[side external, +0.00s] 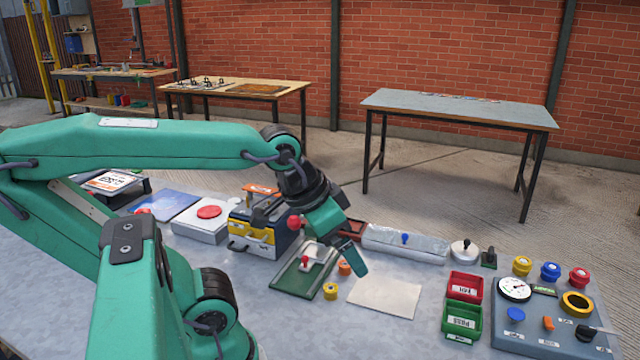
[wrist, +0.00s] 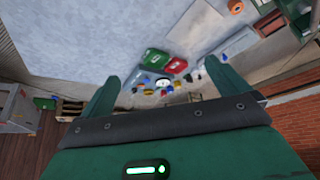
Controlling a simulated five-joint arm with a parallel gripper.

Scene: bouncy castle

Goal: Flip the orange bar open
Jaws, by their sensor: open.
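A small orange piece (side external: 548,323) also sits on the blue-grey control panel (side external: 530,335) at the right; I cannot tell which is the bar. My gripper (side external: 350,257) points down over the bench, close to the green board, apart from both orange pieces. In the wrist view my gripper (wrist: 160,86) shows two separated fingers with nothing held between them.
A red bin (side external: 465,286) and a green bin (side external: 462,318) stand left of the panel. A blank pale sheet (side external: 385,296) lies on the bench.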

